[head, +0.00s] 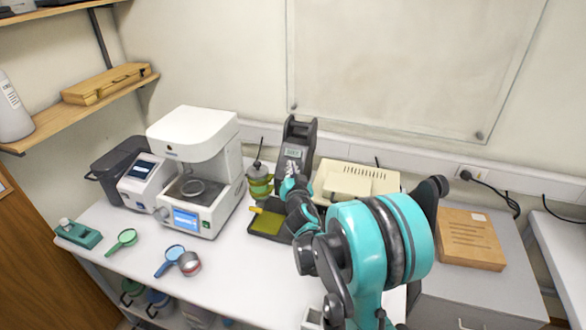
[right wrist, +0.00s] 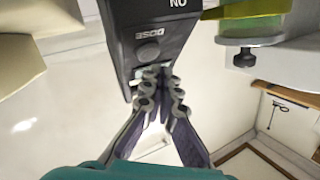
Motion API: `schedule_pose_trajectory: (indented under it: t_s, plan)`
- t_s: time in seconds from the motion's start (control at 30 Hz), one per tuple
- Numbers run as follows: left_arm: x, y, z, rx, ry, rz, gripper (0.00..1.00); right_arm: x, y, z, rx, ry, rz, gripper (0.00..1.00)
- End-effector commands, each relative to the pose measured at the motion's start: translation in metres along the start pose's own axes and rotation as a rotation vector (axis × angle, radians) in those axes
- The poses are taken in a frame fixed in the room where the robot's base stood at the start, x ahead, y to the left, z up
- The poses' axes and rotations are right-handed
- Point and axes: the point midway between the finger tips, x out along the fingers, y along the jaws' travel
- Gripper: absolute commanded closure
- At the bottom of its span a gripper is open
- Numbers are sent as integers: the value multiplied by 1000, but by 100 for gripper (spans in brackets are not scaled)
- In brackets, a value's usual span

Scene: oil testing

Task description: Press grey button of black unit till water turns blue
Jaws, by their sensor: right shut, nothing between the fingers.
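The black unit (head: 300,132) stands upright at the back of the bench, with a small display on its front. In the right wrist view the black unit (right wrist: 150,20) appears upside down, with a round grey button (right wrist: 148,51) beside the label "DOSE". My right gripper (head: 291,180) is in front of the unit's lower front. In the right wrist view its closed fingertips (right wrist: 160,78) are close to the button; I cannot tell whether they touch it. A jar of yellow-green liquid (head: 259,184) stands left of the unit. My left gripper is out of view.
A dark tray (head: 268,233) with a yellow-green surface lies in front of the jar. A white machine (head: 196,130) stands to the left and a cream device (head: 352,182) to the right.

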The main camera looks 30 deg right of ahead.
Motion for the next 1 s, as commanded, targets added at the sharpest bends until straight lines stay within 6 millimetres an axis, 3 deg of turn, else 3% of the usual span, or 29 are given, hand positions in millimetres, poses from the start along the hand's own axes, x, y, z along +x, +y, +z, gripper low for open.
schedule_pose_trajectory:
  t_s: [1.0]
  plan:
    - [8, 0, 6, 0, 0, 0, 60, 8, 6, 6, 0, 0, 0, 100]
